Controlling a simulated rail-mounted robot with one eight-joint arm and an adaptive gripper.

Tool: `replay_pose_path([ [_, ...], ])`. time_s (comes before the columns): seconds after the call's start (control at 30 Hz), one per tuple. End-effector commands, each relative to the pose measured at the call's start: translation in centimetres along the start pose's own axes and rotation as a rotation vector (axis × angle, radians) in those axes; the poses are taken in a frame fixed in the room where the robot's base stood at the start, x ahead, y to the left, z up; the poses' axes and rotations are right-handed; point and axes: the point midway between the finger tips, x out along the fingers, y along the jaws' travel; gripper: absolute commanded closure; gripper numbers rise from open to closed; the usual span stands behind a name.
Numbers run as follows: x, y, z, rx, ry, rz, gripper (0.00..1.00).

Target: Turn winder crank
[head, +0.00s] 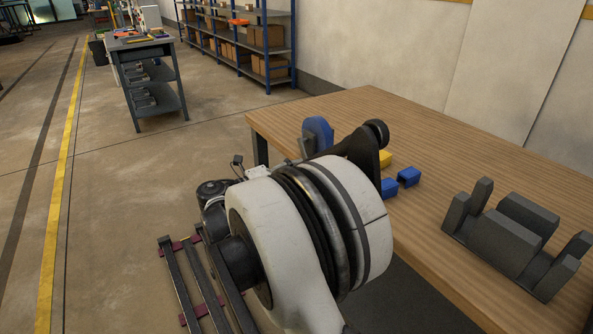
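What looks like the winder stands on the wooden table behind my arm. It shows a blue disc (317,136) on its left and a black body (362,150) with a round black end (377,132) on its right. My large white and black arm link hides its lower part. I cannot clearly tell which part is the crank. I cannot make out my gripper or its fingertips in the head view. No contact between my gripper and the winder can be seen.
Blue blocks (408,177) and a yellow block (385,158) lie right of the winder. A dark grey slotted holder (512,232) stands at the table's right. The wooden table (440,150) is bare at the back. A grey workbench (147,55) and shelving (240,35) stand far behind.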

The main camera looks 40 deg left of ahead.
Motion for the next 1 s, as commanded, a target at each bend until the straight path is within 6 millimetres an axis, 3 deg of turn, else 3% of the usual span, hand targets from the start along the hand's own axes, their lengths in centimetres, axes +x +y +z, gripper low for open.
replay_pose_path([
  [0.13, 0.0, 0.0, 0.0, 0.000, 0.000, 0.000, 0.59],
  [0.47, -0.5, 0.0, 0.1, 0.001, -0.002, 0.000, 0.59],
  [1.0, -9.8, 0.0, 0.0, 0.001, -0.002, 0.000, 0.59],
])
